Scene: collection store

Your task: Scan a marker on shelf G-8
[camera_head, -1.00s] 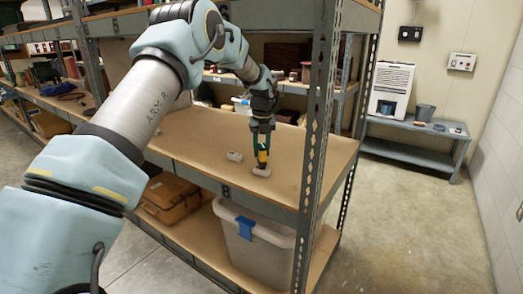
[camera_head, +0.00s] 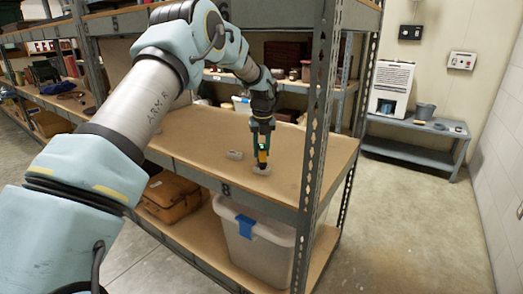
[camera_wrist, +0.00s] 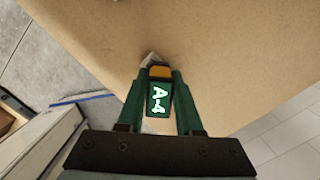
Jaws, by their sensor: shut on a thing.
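My gripper (camera_head: 263,143) is shut on a dark green and orange device (camera_wrist: 159,97) with white lettering that reads A-4. It points down over the board of the shelf (camera_head: 205,135), whose front edge carries an 8. A small grey block (camera_head: 262,170) lies directly under the device's lower end; I cannot tell whether they touch. In the wrist view this block (camera_wrist: 150,59) is mostly hidden behind the device. No marker face is readable.
A perforated grey upright (camera_head: 314,130) stands right of my gripper. A lidded plastic bin (camera_head: 255,245) and a brown case (camera_head: 172,195) sit on the lower level. A bench (camera_head: 415,142) with a white appliance stands at back right. The board around the blocks is mostly bare.

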